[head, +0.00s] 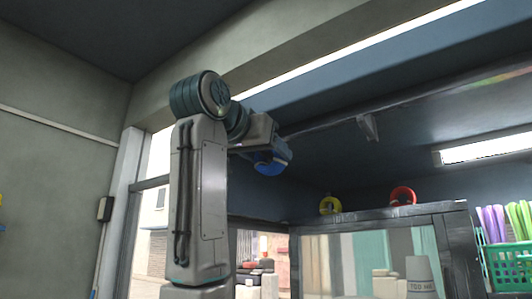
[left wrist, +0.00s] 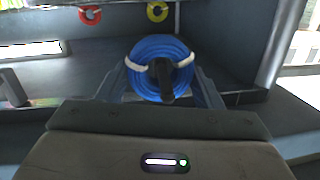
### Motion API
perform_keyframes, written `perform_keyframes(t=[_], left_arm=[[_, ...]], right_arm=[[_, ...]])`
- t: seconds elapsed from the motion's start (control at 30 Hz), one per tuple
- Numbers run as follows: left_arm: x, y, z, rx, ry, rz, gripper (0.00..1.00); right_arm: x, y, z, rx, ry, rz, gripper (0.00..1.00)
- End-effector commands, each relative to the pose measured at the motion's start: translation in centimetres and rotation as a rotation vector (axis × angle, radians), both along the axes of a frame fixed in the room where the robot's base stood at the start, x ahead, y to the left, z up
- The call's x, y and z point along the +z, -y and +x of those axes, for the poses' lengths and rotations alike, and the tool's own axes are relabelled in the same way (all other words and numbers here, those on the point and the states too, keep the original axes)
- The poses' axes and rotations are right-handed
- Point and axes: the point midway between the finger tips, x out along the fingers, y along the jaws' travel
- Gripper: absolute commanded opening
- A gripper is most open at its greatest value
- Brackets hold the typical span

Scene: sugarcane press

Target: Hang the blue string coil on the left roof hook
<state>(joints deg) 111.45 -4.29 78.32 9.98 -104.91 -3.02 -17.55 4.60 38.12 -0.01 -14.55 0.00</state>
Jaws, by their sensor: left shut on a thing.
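The blue string coil (head: 271,165) is held in my left gripper (head: 276,147), high up near the roof beam. In the left wrist view the round blue coil (left wrist: 150,52) has white ties and sits between the grey fingers. A dark, rounded peg (left wrist: 163,80) shows at the coil's middle; I cannot tell whether it is a hook or whether the coil hangs on it. A grey roof hook or bracket (head: 369,126) hangs under the ceiling, right of the gripper and apart from it. My right gripper is not in view.
A yellow coil (head: 330,205) and a red coil (head: 403,196) are on top of the dark-framed cabinet (head: 345,215). A green basket (head: 505,268) with coloured sticks stands at the right. A lit lamp (head: 487,148) is on the ceiling. The blue roof beam (head: 340,85) runs close above the gripper.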

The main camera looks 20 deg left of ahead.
Motion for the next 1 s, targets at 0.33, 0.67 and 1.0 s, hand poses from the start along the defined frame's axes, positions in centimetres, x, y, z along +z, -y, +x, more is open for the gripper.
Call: perform_keyframes(t=[0.33, 0.67, 1.0], left_arm=[[0.0, 0.0, 0.0, 0.0, 0.001, 0.0, 0.85], [0.0, -0.3, -1.3, 0.001, 0.003, -0.001, 0.85], [0.5, -2.1, -8.4, 0.002, 0.003, -0.001, 0.85]], right_arm=[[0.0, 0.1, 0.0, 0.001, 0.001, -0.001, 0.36], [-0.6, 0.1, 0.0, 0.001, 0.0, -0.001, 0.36], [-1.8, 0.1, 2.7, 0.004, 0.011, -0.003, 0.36]])
